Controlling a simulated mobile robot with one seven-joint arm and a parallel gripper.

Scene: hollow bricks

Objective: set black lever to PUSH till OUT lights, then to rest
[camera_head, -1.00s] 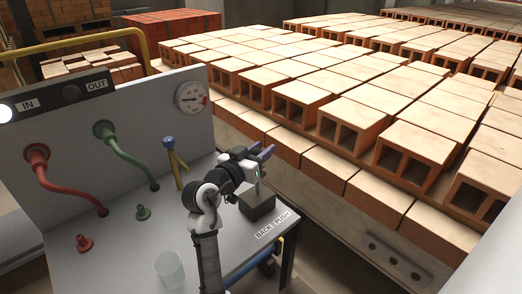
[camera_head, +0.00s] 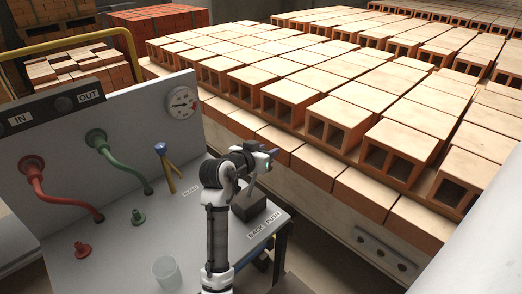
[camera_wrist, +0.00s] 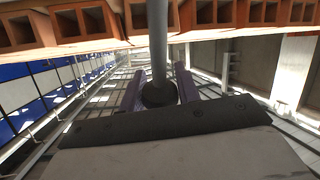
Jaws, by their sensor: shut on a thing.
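The black lever's dark base block (camera_head: 248,205) stands on the bench, beside the labels BACK and PUSH (camera_head: 272,219). My gripper (camera_head: 266,156) is above it in the head view, leaning to the PUSH side. In the wrist view, my gripper's purple fingers (camera_wrist: 158,90) are shut around a grey rod (camera_wrist: 158,40) with a dark round part at its end. The lever's shaft is mostly hidden by my gripper in the head view. The OUT lamp (camera_head: 64,104) is dark. The IN lamp is cut by the left picture edge and looks dark.
A panel with a gauge (camera_head: 182,102) and red and green hoses stands behind the bench. A blue-topped yellow valve (camera_head: 164,165) and a clear cup (camera_head: 167,272) are on the bench left of my arm. Rows of hollow bricks (camera_head: 340,108) lie beyond.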

